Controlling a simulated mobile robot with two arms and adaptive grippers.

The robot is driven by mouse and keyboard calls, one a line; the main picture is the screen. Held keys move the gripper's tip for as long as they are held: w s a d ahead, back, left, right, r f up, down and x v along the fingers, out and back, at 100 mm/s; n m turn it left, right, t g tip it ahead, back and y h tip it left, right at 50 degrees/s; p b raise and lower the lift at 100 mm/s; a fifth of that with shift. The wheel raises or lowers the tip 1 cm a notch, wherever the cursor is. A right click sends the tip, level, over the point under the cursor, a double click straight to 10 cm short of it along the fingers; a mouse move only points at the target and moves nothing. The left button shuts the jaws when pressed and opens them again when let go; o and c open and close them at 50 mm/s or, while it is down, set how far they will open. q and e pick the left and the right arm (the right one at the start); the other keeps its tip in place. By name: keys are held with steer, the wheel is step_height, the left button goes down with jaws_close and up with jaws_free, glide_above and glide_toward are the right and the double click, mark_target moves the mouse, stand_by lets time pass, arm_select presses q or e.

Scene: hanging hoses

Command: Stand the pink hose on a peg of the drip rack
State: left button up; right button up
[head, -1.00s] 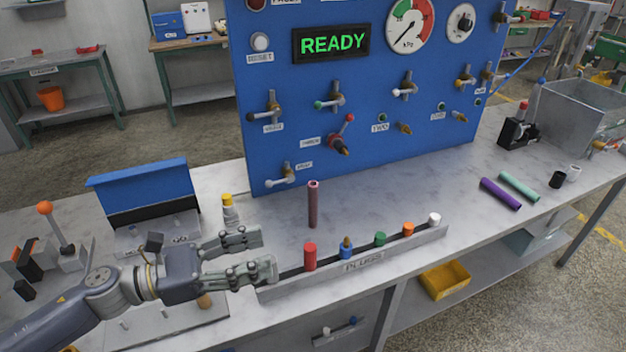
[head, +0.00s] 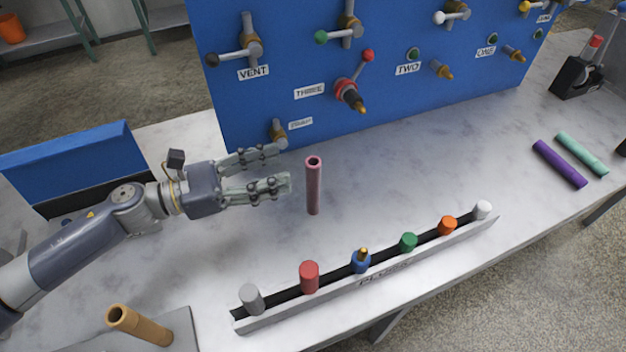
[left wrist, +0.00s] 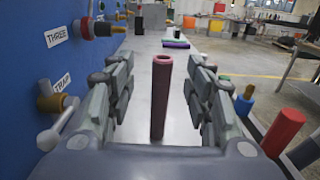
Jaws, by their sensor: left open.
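The pink hose (head: 313,187) stands upright on the bench in front of the blue panel. My left gripper (head: 288,167) is open, just left of the hose and pointing toward it, its fingers level with the hose's upper part. In the left wrist view the hose (left wrist: 161,97) stands upright ahead, between the two open fingers (left wrist: 160,100) in the picture; no contact shows. A grey board (head: 170,335) at the lower left has a tan hose (head: 140,325) on it, leaning; I cannot tell if this is the drip rack. My right gripper is not in view.
A plug rail (head: 370,280) with several coloured plugs lies in front of the hose. The blue panel (head: 290,60) with valves rises behind. A purple hose (head: 559,163) and a mint hose (head: 582,154) lie at the right. The bench between is clear.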

mark_target(313, 163)
arm_select(q)
steer(key=p+x, duration=0.1)
steer(key=x, duration=0.2)
steer(key=p+x, duration=0.2)
steer(key=x, duration=0.2)
steer(key=shift+s+d+f, duration=0.15)
steer(key=shift+s+d, duration=0.05)
steer(key=shift+w+d+f, duration=0.2)
steer(key=shift+d, duration=0.2)
steer(key=shift+a, duration=0.1)
jaws_close()
